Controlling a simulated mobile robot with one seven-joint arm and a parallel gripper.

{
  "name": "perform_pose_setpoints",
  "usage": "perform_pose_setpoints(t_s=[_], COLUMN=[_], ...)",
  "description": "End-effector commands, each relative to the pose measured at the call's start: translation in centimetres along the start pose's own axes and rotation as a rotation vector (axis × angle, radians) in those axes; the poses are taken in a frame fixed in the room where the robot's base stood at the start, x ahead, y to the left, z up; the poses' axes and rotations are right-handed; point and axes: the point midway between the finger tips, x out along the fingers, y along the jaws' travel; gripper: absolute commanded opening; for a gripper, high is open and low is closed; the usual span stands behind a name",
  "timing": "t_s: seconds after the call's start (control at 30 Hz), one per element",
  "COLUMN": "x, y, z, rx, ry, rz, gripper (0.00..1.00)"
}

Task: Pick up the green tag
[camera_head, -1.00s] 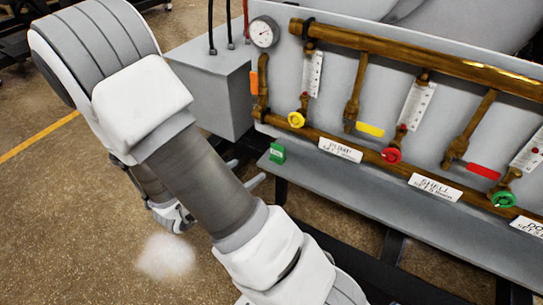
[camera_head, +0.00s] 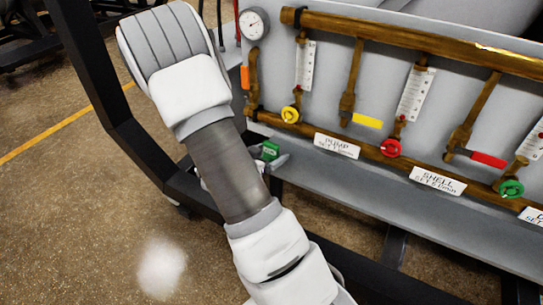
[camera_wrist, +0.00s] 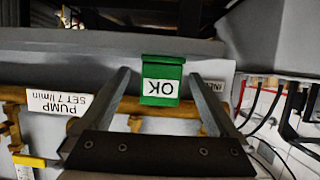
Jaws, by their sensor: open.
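The green tag (camera_wrist: 160,68) has a white label reading OK, upside down in the wrist view. It shows between the two dark fingers of my gripper (camera_wrist: 159,75), with a gap on each side; the gripper is open and not closed on it. In the head view the tag (camera_head: 270,151) is small, at the ledge left of the PUMP label. My gripper (camera_head: 277,161) is beside it there, mostly hidden behind my arm.
The panel carries brass pipes (camera_head: 420,55), a gauge (camera_head: 253,24), yellow, red and green valve knobs, and a PUMP label (camera_head: 337,146). A grey ledge (camera_head: 400,215) runs below. Cables (camera_wrist: 262,110) hang at the wrist view's right. Dark bars (camera_head: 95,75) show left of my arm.

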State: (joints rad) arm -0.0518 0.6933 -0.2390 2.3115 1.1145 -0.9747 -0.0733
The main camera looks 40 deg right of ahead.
Motion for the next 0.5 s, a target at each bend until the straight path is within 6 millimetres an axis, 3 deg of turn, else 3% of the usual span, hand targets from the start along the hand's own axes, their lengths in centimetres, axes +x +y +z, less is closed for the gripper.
perform_pose_setpoints(t_s=[0.1, 0.37, 0.5], x=[1.31, 1.49, 1.48], y=[-0.08, -0.11, -0.12], z=[0.12, -0.01, 0.00], rx=[0.001, 0.000, 0.000], ry=[0.000, -0.001, -0.001], rz=[-0.001, -0.002, -0.002], gripper=[0.95, 0.95, 0.72])
